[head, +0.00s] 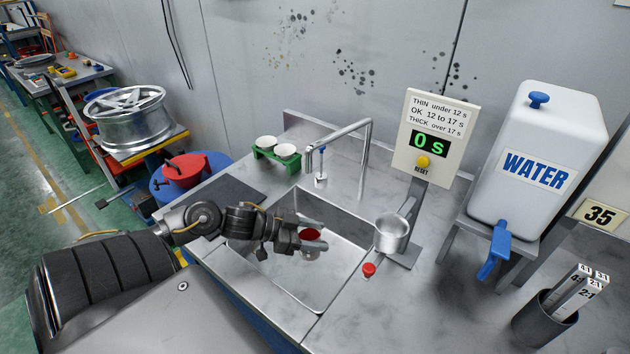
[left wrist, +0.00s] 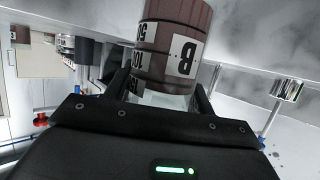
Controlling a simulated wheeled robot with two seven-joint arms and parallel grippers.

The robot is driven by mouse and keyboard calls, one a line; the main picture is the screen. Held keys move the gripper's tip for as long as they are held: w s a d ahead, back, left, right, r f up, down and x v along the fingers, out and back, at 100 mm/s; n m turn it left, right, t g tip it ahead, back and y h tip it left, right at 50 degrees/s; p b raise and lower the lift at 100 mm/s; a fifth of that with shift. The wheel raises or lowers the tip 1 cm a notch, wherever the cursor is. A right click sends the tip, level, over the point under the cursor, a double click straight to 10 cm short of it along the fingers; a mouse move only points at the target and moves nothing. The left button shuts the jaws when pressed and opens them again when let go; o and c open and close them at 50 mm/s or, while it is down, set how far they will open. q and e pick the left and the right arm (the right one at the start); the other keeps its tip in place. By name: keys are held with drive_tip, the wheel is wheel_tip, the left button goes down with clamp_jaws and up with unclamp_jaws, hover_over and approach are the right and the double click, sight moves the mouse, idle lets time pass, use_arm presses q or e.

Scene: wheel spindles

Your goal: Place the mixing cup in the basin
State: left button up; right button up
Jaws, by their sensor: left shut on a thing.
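The mixing cup shows red inside at its mouth (head: 310,234) in the head view. In the left wrist view the cup (left wrist: 172,45) is reddish-brown, with scale numbers and a label "B". My left gripper (head: 304,238) is shut on the cup, with a finger on each side of it in the left wrist view. The steel basin (head: 340,275) is sunk in the counter, and the cup is over its inside. I cannot tell how far the cup is above the basin floor. My right gripper is not in view.
A tap (head: 345,132) arches behind the basin. A metal cup (head: 391,233) on a stand and a red cap (head: 369,269) are right of it. A timer sign (head: 432,140) and a water tank (head: 540,150) stand further right. A green rack (head: 277,157) holds white cups at the back left.

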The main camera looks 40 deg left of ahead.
sight(316, 236)
use_arm(q)
drive_tip(key=w+a+f, duration=0.1)
drive_tip(key=f, duration=0.1)
drive_tip(key=w+a+f, duration=0.1)
drive_tip(key=f, duration=0.1)
drive_tip(key=w+a+f, duration=0.1)
drive_tip(key=shift+w+f, duration=0.25)
drive_tip(key=shift+f, duration=1.75)
drive_tip(key=shift+f, duration=0.2)
drive_tip(key=o, duration=1)
